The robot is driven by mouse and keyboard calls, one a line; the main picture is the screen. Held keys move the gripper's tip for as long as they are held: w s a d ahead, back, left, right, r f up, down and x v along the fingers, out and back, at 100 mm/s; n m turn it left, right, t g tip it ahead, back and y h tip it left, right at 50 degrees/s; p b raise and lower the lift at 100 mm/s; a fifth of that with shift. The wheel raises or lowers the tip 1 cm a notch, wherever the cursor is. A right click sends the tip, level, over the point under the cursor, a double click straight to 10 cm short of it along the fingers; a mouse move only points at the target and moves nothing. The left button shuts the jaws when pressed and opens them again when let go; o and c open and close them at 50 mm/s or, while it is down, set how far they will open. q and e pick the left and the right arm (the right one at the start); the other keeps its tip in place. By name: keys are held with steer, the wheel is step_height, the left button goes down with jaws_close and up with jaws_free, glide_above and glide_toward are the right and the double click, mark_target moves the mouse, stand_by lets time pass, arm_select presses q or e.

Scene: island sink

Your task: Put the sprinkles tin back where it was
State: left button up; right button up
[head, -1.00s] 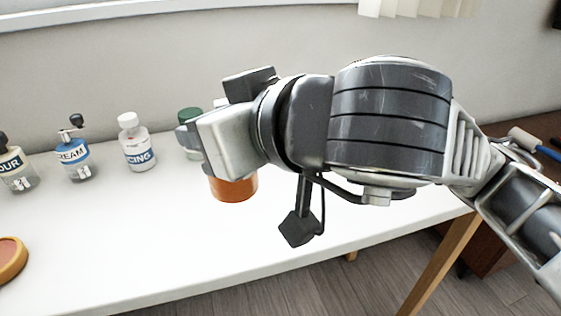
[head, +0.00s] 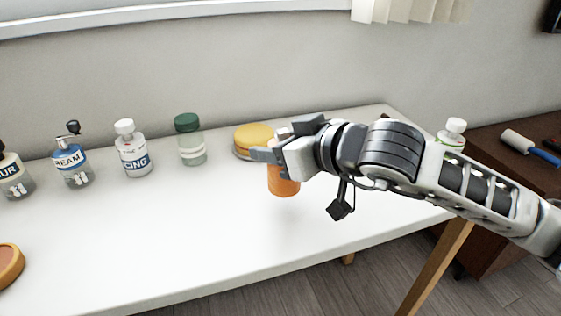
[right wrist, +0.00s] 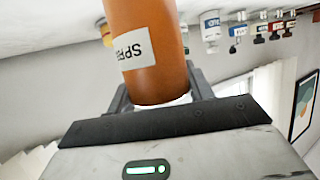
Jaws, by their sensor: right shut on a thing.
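The sprinkles tin is an orange cylinder (head: 284,184) with a white label, over the right-middle part of the white table (head: 150,235). My right gripper (head: 272,152) is shut on its upper part, and the gripper and wrist hide its top. In the right wrist view the tin (right wrist: 150,75) stands between the fingers, its label partly readable as "SP". I cannot tell whether its base touches the table. My left gripper is not in view.
A yellow round item (head: 254,139) sits behind the tin. A white-capped bottle (head: 452,135) shows behind my arm.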

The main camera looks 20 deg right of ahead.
mark_target(283, 188)
steer(key=f, duration=0.3)
steer(key=shift+w+d+f, duration=0.2)
steer(key=shift+d+f, duration=0.05)
steer(key=shift+f, duration=0.15)
steer(key=shift+f, duration=0.1)
steer(key=shift+b, duration=0.3)
steer(key=o, duration=1)
steer(key=shift+o, duration=0.2)
